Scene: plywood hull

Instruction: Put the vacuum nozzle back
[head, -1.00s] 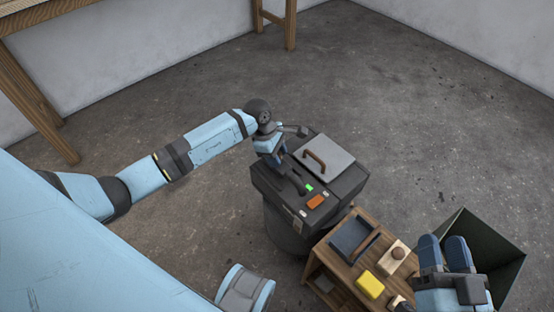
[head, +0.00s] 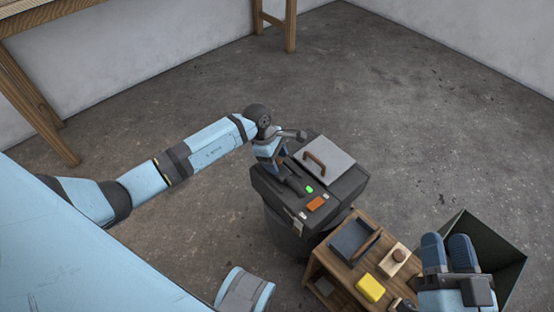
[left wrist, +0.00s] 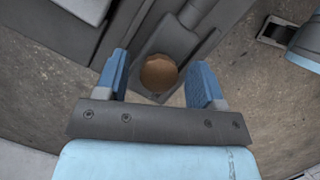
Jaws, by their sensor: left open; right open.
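The dark grey vacuum (head: 345,187) stands on the floor in the middle of the head view, a boxy top on a round drum. A dark elongated part (head: 294,184), possibly the nozzle, lies along its top left side. My left gripper (head: 273,158) is open over that side, fingers pointing down. In the left wrist view, a round brown end (left wrist: 159,73) in a dark grey holder (left wrist: 180,42) shows between the open fingers; I cannot tell if they touch it. My right gripper (head: 446,240) is open and empty at the lower right.
A grey lid with a brown handle (head: 315,161) is on the vacuum's top. A wooden cart (head: 335,262) beside it carries a dark tray (head: 352,240), a yellow block (head: 370,288) and a wooden block (head: 396,260). A dark green bin (head: 505,262) stands right. The floor behind is clear.

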